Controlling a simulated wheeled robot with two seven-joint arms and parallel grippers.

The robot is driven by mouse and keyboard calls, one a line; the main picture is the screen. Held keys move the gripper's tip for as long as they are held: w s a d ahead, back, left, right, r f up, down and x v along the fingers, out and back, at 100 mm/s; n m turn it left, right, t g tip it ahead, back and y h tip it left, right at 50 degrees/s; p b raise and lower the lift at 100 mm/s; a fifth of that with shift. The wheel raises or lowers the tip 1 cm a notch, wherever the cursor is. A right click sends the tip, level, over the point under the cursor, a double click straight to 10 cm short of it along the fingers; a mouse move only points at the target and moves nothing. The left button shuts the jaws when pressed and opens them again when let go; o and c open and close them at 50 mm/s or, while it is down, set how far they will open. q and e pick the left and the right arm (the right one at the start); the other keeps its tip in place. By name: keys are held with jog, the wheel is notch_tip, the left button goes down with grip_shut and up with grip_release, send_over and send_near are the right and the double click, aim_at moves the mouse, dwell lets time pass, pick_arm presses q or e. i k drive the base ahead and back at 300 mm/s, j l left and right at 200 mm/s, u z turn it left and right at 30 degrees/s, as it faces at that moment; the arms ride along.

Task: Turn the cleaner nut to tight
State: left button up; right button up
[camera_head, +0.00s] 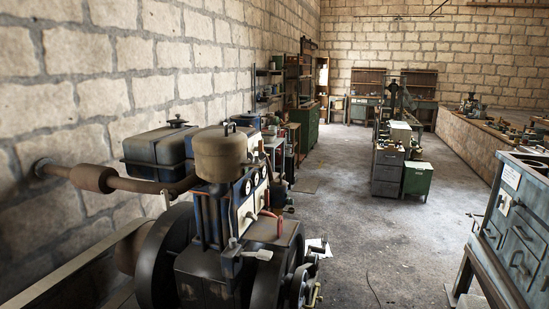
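The engine (205,272) stands in the left foreground, beside the stone wall. A round brown canister, which looks like the air cleaner (221,157), sits upright on top of it. A small dark fitting (230,128), probably the cleaner nut, stands at the top of the canister. It is too small to tell whether it is tight or loose. Neither of my grippers shows in the head view, and nothing of mine touches the canister.
A rusty exhaust pipe (92,178) runs from the canister's left side toward the wall. A dark tank (155,150) stands behind. Large flywheels (160,262) flank the engine. A blue-grey drawer cabinet (520,230) stands at right. The concrete floor (385,245) between is mostly clear.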

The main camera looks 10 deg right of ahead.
aim_at(256, 159)
jog(key=i+l+u, duration=0.1)
jog(key=l, duration=0.45)
jog(key=i+l+u, duration=0.15)
jog(key=l, duration=0.4)
jog(key=i+l+u, duration=0.1)
jog(key=l, duration=0.45)
